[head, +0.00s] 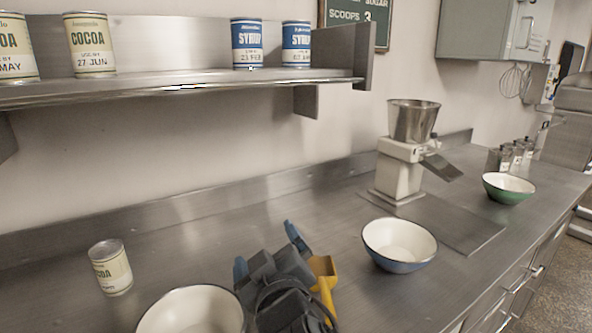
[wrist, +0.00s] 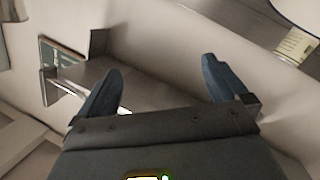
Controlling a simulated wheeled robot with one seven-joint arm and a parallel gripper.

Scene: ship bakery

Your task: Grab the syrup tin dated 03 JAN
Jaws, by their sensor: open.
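Two blue-and-white syrup tins stand upright on the wall shelf in the head view. The left syrup tin (head: 247,43) is marked 23 FEB. The right syrup tin (head: 296,44) has a date too small to read surely, and I cannot make out 03 JAN on either. My gripper (head: 266,246) is low over the counter, well below the shelf. In the wrist view my gripper (wrist: 160,84) is open, its two blue fingers apart with nothing between them. No syrup tin is clear in the wrist view.
Cocoa tins (head: 91,45) stand on the left of the shelf (head: 180,84); another cocoa tin (head: 111,267) is on the counter. A white bowl (head: 190,312), blue bowl (head: 399,245), yellow scoop (head: 323,275) and scale-like machine (head: 403,165) are near.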

